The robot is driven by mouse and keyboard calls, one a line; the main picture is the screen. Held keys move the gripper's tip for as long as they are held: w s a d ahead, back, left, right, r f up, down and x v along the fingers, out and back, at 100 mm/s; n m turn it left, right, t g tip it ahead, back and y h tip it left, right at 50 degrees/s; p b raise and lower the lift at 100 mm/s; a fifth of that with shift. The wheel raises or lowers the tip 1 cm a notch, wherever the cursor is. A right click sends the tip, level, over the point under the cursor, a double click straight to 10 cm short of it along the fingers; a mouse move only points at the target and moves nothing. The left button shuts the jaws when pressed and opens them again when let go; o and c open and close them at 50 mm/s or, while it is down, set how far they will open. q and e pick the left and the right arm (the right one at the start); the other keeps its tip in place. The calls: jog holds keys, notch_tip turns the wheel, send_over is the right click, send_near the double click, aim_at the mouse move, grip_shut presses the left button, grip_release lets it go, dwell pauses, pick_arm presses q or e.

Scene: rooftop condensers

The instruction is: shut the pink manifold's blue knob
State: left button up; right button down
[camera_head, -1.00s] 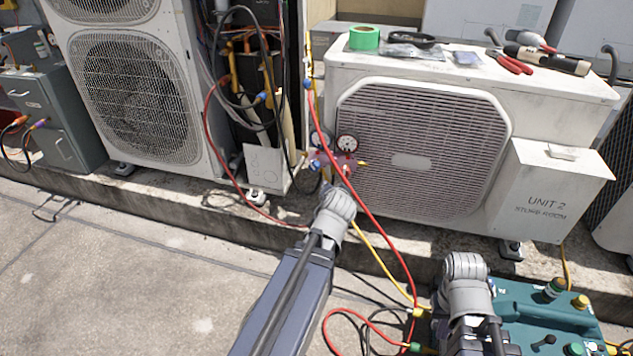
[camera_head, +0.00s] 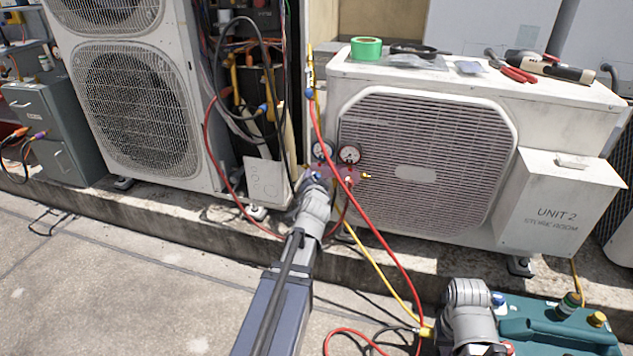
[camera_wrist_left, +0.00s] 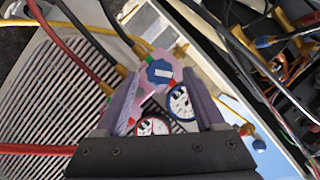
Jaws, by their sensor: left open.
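The pink manifold (camera_head: 346,174) hangs at the left front of the right-hand condenser, with two round gauges above it. In the left wrist view the manifold (camera_wrist_left: 150,92) lies between my left gripper's fingers. Its blue knob (camera_wrist_left: 161,73) faces the camera, with a pale bar across its top. My left gripper (camera_wrist_left: 163,88) is open, one finger either side of the knob, with visible gaps. In the head view my left wrist reaches up to the manifold and hides part of it. My right arm is at the lower right; its gripper does not show.
The UNIT 2 condenser (camera_head: 500,85) stands close behind. A dark hose and a red hose hang to the left.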

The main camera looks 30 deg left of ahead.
pick_arm(q)
jog(key=x, duration=0.2)
jog(key=shift+w+a+f, duration=0.1)
jog(key=shift+w+a, duration=0.05)
jog(key=shift+w, duration=0.15)
grip_shut()
dwell(0.3)
